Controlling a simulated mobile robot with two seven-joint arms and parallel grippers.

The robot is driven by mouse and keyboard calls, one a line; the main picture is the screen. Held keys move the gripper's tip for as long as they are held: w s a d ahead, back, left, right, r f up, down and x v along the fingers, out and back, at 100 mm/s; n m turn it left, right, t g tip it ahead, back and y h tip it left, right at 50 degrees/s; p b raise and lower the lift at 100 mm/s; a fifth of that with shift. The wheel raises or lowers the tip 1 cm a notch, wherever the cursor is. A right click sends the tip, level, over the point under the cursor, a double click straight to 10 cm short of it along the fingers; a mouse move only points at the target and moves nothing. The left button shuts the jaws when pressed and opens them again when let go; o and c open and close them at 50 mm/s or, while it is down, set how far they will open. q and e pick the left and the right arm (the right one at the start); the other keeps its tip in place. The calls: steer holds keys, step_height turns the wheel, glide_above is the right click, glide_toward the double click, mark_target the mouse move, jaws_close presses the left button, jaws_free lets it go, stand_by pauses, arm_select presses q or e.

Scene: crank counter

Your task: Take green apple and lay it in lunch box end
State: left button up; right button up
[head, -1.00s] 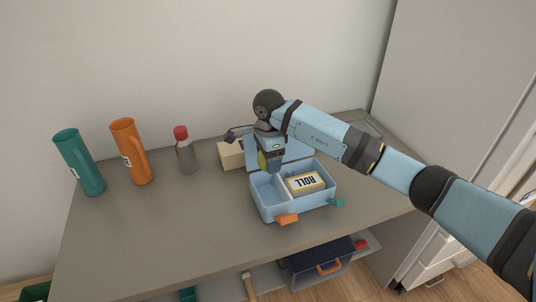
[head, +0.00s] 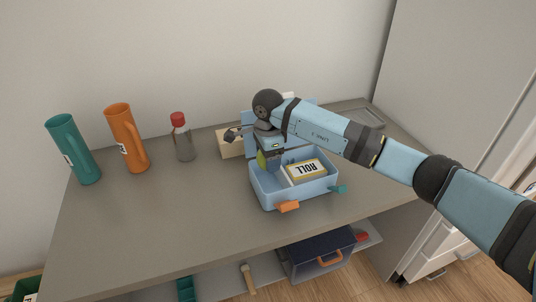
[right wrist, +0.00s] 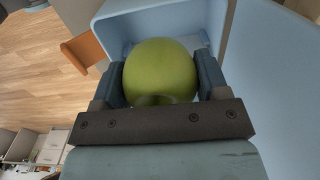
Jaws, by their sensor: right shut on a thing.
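The green apple (right wrist: 160,72) is between the fingers of my right gripper (right wrist: 160,80) in the right wrist view, with a finger on each side. In the head view the right gripper (head: 270,160) points down at the back of the blue lunch box's (head: 262,197) left end, and a sliver of the apple (head: 262,159) shows. The left compartment looks empty; a yellow and white box marked ROLL (head: 306,171) lies in the right one. Whether the apple touches the lunch box floor cannot be told. My left gripper is not in view.
A teal mug-like bottle (head: 72,150), an orange one (head: 127,138) and a red-capped bottle (head: 183,140) stand at the left. A beige block (head: 230,143) sits behind the lunch box. An orange latch (head: 288,206) juts from its front. The counter's front left is clear.

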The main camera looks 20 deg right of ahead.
step_height(320, 180, down, 3)
steer(key=shift+r+b, duration=0.1)
steer(key=shift+b, duration=0.7)
steer(key=shift+f+b, duration=0.55)
steer(key=shift+f, duration=0.3)
steer(key=o, duration=0.9)
steer(key=shift+o, duration=0.8)
